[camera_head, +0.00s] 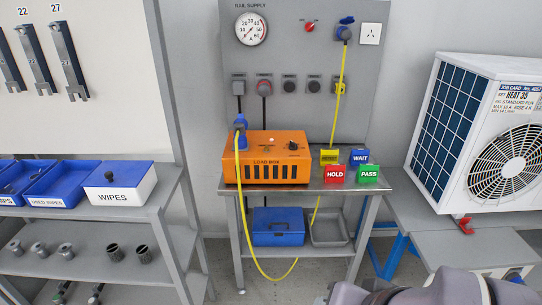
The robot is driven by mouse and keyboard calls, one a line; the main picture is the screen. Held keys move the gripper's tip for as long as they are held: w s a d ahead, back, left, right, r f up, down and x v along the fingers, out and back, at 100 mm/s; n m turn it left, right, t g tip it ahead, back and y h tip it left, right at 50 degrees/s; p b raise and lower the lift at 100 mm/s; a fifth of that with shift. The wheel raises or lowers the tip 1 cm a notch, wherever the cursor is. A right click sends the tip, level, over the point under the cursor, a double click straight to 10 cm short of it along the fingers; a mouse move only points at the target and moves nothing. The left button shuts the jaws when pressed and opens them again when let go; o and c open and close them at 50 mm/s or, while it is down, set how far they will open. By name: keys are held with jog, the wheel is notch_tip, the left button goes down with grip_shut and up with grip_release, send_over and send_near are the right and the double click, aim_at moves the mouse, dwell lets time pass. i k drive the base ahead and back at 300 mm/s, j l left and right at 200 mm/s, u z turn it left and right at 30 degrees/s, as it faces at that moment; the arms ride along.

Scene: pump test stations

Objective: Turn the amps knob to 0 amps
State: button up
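An orange load box (265,168) stands on the grey steel table under the rail supply panel. A small black knob (293,146) sits on the right of its upper face; this may be the amps knob, but its scale and pointer are too small to read. A small pale round spot (271,140) shows to its left. A blue plug (240,124) with a yellow cable is at the box's left end. Part of my arm shows at the bottom right, well apart from the box. My gripper's fingers do not show.
The yellow cable (252,255) hangs in a loop before the table (320,189). HOLD (334,174), PASS (368,174), WAIT (360,157) and a yellow sign (329,157) stand right of the box. A shelf rack (172,190) stands left, a heat unit (480,130) right.

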aim_at(293, 146)
jog(key=i+j, duration=0.1)
jog(key=i, duration=0.5)
jog(key=i+j, duration=0.15)
jog(key=i, duration=0.45)
